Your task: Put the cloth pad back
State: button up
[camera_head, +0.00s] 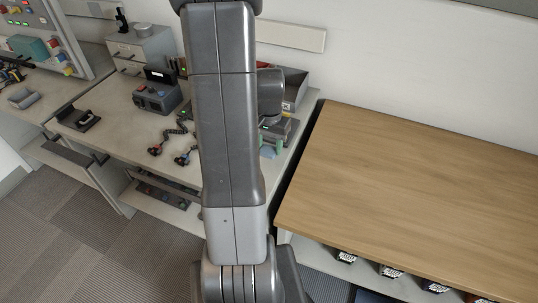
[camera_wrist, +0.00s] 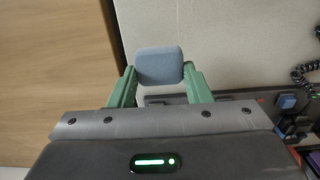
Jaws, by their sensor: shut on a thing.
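The cloth pad (camera_wrist: 159,64) is a blue-grey rounded square in the wrist view. My gripper (camera_wrist: 160,72) is shut on it, with one green finger at each side. The pad is held over or near the pale tabletop (camera_wrist: 225,45); I cannot tell its height. In the head view my arm covers much of the middle, and the pad cannot be made out clearly.
A bare wooden table (camera_head: 420,175) stands at the right, with a dark gap between it and the pale bench (camera_head: 115,103). The bench holds a grey device (camera_head: 158,95), coiled cords (camera_head: 176,137), a black cradle (camera_head: 78,119) and an open grey bin (camera_head: 293,90).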

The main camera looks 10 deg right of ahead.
aim_at(269, 147)
jog(key=shift+f, duration=2.05)
jog(key=shift+f, duration=0.2)
jog(key=o, duration=0.9)
jog(key=shift+r, duration=0.1)
notch_tip(269, 147, up, 12)
jog(key=shift+r, duration=0.15)
